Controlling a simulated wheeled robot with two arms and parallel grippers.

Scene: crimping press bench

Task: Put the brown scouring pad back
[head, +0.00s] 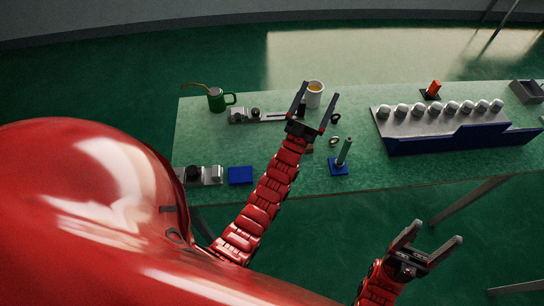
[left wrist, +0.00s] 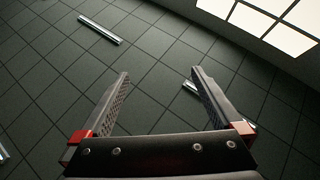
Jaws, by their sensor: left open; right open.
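A small brownish patch (head: 310,148) shows on the green bench just right of my left wrist in the head view. It may be the brown scouring pad, but it is mostly hidden by my arm and I cannot tell for sure. My left gripper (head: 320,92) is open above the bench, its fingers pointing up and away near the white cup. In the left wrist view it is open (left wrist: 160,71) with nothing between its fingers. My right gripper (head: 439,231) is open and empty in front of the bench's near edge, at the lower right.
A green-handled tool stands upright on a blue base (head: 338,167). A blue-fronted rack (head: 460,140) with several silver knobs fills the right side.

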